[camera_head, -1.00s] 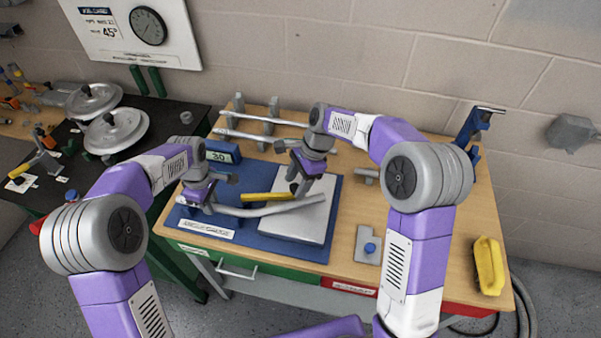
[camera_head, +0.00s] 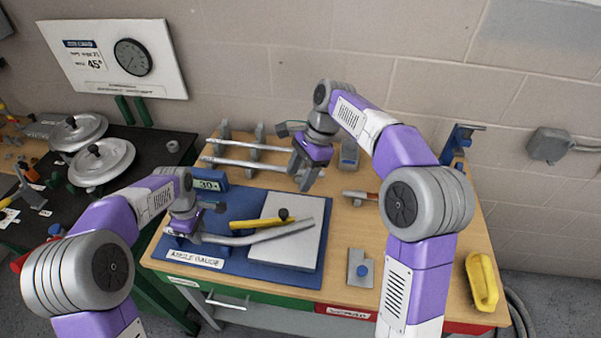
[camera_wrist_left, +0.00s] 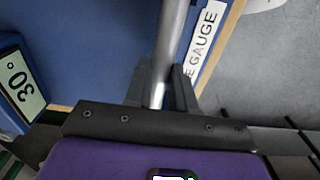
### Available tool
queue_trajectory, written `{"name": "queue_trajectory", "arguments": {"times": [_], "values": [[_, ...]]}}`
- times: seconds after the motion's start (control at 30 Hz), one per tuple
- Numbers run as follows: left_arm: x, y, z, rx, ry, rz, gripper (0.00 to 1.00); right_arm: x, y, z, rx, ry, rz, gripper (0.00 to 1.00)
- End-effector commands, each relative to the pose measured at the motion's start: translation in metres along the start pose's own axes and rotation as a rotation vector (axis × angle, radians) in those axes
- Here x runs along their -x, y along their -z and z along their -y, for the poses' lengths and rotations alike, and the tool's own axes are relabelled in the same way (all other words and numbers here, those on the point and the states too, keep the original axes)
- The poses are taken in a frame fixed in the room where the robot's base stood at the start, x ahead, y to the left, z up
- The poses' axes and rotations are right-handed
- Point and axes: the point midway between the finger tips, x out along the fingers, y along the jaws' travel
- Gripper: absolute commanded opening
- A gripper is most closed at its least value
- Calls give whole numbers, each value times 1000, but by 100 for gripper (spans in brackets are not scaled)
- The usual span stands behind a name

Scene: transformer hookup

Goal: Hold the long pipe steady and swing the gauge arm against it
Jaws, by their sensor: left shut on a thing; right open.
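The long pipe (camera_head: 275,233) is a grey metal tube with a slight bend, lying over the blue angle gauge board (camera_head: 244,205) and its light grey plate (camera_head: 305,247). My left gripper (camera_head: 185,226) is shut on the pipe's left end; in the left wrist view the pipe (camera_wrist_left: 172,45) runs up from between the fingers. The yellow gauge arm (camera_head: 255,223) with a black knob (camera_head: 284,214) lies on the plate just behind the pipe, close to it; I cannot tell if they touch. My right gripper (camera_head: 305,175) is open and empty, above the table behind the plate.
Straight pipes (camera_head: 245,163) rest on a rack at the back. A small grey plate with a blue knob (camera_head: 361,268) and a yellow item (camera_head: 482,282) lie to the right. The table between them is clear.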

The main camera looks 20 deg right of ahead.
Motion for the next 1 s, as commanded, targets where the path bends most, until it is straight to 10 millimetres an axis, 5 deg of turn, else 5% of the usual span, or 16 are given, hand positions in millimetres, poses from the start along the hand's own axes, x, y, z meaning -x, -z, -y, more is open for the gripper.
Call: {"name": "queue_trajectory", "arguments": {"times": [0.23,0.27,0.43,0.77,1.0], "values": [[0,0,0,0,-1,0,0,0,0,0,0,0,0,55],[0,0,0,0,-1,0,29,0,0,0,0,0,0,55],[0,0,0,0,0,0,54,0,0,0,0,0,0,55],[3,0,0,0,-1,0,54,0,0,0,0,0,0,55],[41,0,-1,1,-5,-2,54,0,0,0,0,0,0,55]]}}
